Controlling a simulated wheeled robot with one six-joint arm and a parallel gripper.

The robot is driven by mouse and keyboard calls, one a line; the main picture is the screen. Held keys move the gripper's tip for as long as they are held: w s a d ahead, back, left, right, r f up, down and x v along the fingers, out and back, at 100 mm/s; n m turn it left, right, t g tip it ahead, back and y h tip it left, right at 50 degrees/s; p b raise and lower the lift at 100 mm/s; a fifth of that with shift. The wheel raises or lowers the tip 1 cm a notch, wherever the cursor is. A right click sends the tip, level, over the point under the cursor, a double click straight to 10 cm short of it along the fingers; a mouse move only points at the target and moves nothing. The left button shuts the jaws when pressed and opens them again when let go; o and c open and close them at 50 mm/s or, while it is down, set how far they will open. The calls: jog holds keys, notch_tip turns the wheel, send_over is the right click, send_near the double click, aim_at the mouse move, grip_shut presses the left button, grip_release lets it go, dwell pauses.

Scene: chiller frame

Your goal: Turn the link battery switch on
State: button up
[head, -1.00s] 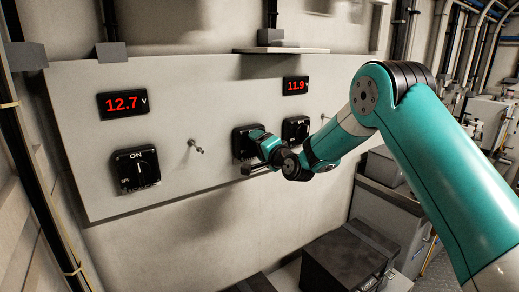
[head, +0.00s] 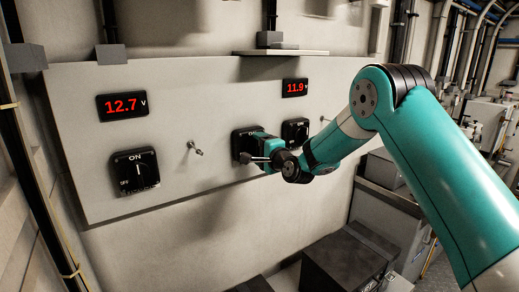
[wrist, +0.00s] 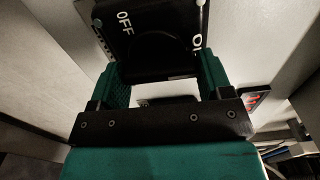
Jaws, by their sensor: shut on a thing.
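The middle black switch (head: 241,134), between the two others on the pale panel, is taken to be the link battery switch. No name label for it is legible. My gripper (head: 258,149) is at its front and covers most of it in the head view. In the wrist view the switch's black plate (wrist: 150,45) shows "OFF" at the upper left and part of "ON" at the right, both sideways. My gripper (wrist: 165,82) is shut on the switch's knob, with a green finger on each side. The knob's pointing direction is hidden.
The left switch (head: 136,172) has its mark upright toward "ON", under a 12.7 V display (head: 123,106). The right switch (head: 295,131), close to my gripper, sits under an 11.9 display (head: 295,88). A small peg (head: 194,148) sticks out of the panel. Dark boxes (head: 343,262) stand below.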

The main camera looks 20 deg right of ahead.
jog(key=o, duration=0.9)
jog(key=b+v, duration=0.8)
jog(key=v, duration=0.9)
jog(key=shift+s, duration=0.2)
